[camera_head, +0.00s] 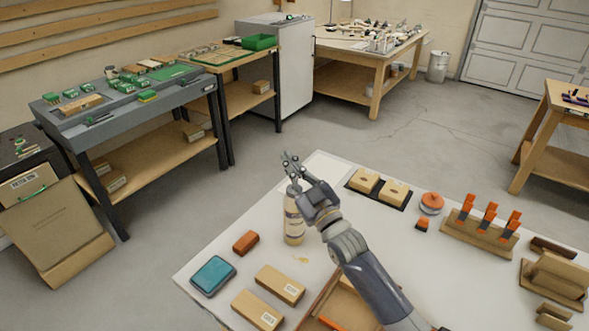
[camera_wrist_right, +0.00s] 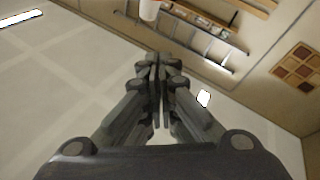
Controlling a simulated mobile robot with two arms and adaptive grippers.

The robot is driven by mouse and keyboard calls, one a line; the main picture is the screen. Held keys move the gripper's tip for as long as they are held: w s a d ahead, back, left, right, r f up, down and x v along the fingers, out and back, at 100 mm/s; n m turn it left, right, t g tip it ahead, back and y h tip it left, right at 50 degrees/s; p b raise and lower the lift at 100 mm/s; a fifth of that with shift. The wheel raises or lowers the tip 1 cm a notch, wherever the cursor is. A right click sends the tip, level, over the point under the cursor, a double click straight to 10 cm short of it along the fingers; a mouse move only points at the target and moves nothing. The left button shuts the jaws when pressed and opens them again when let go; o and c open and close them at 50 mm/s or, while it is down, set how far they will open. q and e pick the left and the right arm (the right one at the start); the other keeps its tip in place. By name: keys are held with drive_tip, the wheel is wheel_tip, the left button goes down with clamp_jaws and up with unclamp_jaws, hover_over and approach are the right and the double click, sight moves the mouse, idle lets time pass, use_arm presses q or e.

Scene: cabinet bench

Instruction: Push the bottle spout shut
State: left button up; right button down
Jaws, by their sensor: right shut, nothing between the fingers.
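A cream bottle (camera_head: 294,222) with a label stands upright on the white table (camera_head: 215,255). My right gripper (camera_head: 291,158) is at the bottle's top, its fingers pointing up and away from the table. The gripper and wrist cover the bottle's upper right side, so the spout is hidden and I cannot tell its position or whether I touch it. In the right wrist view the fingers (camera_wrist_right: 158,65) are together with nothing between them, and the bottle does not show there. My left gripper is not in view.
Near the bottle lie a blue box (camera_head: 212,275), a red-brown block (camera_head: 245,242) and cardboard boxes (camera_head: 280,285). Wooden blocks on a dark mat (camera_head: 378,189), an orange-topped roll (camera_head: 431,203) and a rack with orange clamps (camera_head: 480,232) stand to the right. Table surface left of the bottle is partly clear.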

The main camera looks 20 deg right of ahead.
drive_tip(key=f, duration=0.1)
drive_tip(key=d+f, duration=0.1)
drive_tip(key=f, duration=0.1)
drive_tip(key=shift+s, duration=0.1)
